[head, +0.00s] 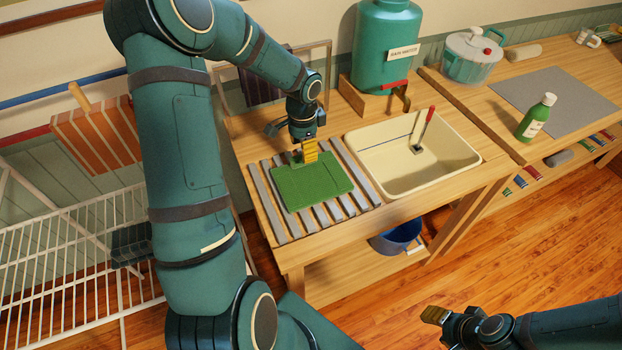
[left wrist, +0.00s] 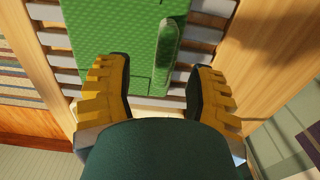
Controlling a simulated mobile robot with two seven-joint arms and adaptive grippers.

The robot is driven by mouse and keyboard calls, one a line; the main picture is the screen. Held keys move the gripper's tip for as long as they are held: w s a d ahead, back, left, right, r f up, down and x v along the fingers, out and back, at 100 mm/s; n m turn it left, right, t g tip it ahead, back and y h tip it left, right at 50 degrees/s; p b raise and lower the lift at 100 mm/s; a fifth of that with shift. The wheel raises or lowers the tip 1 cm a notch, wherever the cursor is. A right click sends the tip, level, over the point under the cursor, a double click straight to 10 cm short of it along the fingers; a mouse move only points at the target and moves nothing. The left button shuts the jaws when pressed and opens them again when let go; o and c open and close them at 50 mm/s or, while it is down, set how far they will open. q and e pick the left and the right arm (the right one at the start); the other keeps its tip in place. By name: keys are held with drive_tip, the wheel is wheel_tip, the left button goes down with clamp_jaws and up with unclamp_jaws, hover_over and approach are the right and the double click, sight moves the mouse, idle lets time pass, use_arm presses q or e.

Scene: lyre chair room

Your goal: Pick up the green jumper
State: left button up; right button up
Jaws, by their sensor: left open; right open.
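The green jumper (head: 314,186) lies folded flat on the slatted rack (head: 266,204) left of the sink. In the left wrist view the jumper (left wrist: 112,45) fills the top middle, with a raised ridge on it between the fingers. My left gripper (head: 308,152) is at the jumper's far edge, pointing down. It also shows in the left wrist view (left wrist: 158,88), open, with its yellow fingers apart and nothing held. Whether the fingertips touch the cloth I cannot tell. My right gripper (head: 438,316) is open and empty at the lower right, away from the bench.
A cream sink (head: 360,172) holds a red-handled brush (head: 425,128). A green water tank (head: 385,45) stands behind it. A green bottle (head: 537,118) and lidded pot (head: 470,58) are on the right bench. A white wire rack (head: 60,262) stands at left.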

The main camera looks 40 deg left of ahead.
sight(312, 175)
use_arm(q)
drive_tip(key=f, duration=0.2)
drive_tip(key=f+b, duration=0.1)
drive_tip(key=f, duration=0.2)
drive_tip(key=shift+w+a+f, duration=0.15)
drive_tip(key=shift+w+f, duration=0.1)
drive_tip(key=shift+f, duration=0.1)
clamp_jaws()
